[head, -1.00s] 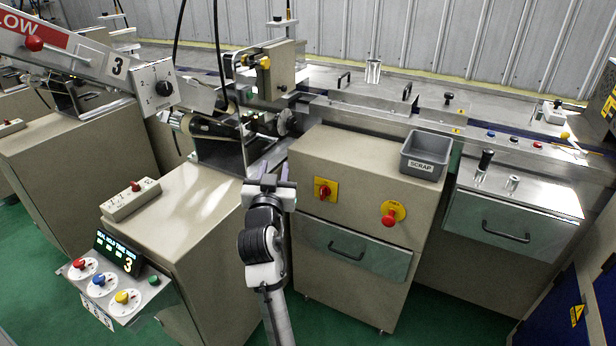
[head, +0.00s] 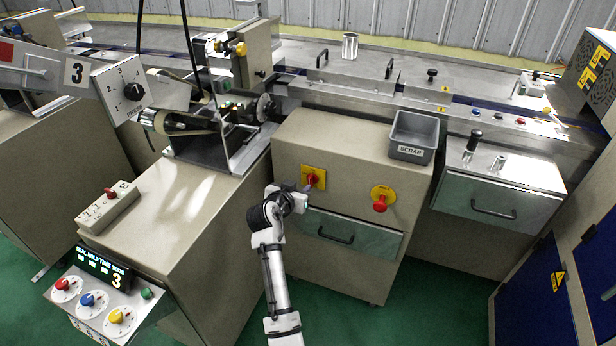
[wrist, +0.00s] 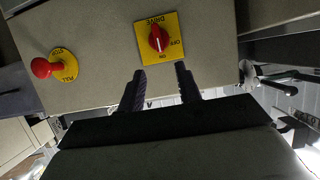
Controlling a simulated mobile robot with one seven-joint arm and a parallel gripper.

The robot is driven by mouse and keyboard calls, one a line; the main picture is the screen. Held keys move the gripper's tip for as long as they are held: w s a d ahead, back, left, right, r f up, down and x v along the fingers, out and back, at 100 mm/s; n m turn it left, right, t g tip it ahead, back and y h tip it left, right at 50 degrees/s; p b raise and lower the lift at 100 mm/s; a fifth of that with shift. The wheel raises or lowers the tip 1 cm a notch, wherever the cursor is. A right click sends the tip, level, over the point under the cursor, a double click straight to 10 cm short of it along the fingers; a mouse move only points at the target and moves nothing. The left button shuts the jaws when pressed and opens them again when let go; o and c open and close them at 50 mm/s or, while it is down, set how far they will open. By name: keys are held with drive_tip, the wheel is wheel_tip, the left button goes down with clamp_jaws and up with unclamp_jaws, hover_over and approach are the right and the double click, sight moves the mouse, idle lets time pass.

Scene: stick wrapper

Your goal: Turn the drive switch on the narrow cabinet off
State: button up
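The drive switch (head: 313,180) is a red knob on a square yellow plate, on the upper left of the narrow cabinet's (head: 355,160) front face. In the wrist view the red knob (wrist: 158,39) is upright in the picture, its lower end toward the ON mark; the OFF mark is at its right. My gripper (wrist: 160,68) is open and empty, its two dark fingers either side of the knob's line and apparently short of it. In the head view my gripper (head: 304,189) is just left of the switch and partly covers the plate's lower left.
A red pull-stop button (head: 380,203) on a yellow plate sticks out to the right. Below is a drawer with a dark handle (head: 336,236). A grey scrap bin (head: 413,137) stands on the cabinet top. A wider cabinet (head: 190,230) stands close on the left.

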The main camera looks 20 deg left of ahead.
sight(309, 179)
drive_tip(key=p+x, duration=0.1)
drive_tip(key=x, duration=0.8)
drive_tip(key=shift+w, duration=0.1)
drive_tip(key=shift+c, duration=0.3)
